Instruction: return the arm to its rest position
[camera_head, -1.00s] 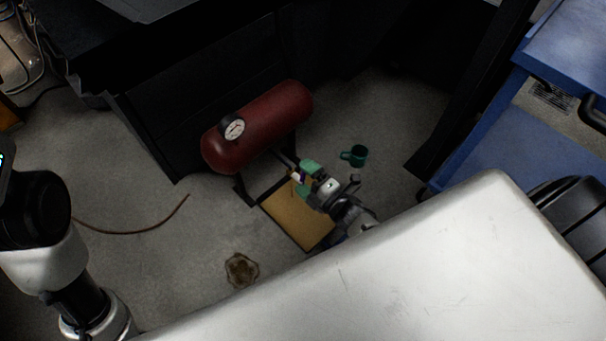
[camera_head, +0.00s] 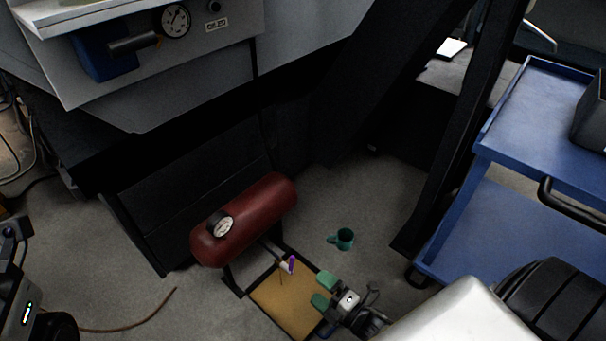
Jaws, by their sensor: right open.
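My right gripper (camera_head: 323,291) has green fingertips and comes in from the lower right. It is open, with a visible gap between the fingertips and nothing in it. It appears over the right edge of a tan, dark-framed mat or tray (camera_head: 287,303) on the floor. A small white and purple piece (camera_head: 290,265) shows at the tray's far edge, apart from the fingertips. Its exact form is too small to tell. Part of my left arm (camera_head: 22,300) shows at the left edge; its gripper is out of view.
A red tank (camera_head: 250,218) with a gauge stands on legs behind the tray. A blue cart (camera_head: 470,225) stands at the right. A grey machine (camera_head: 200,60) fills the back. Floor around the cup is clear.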

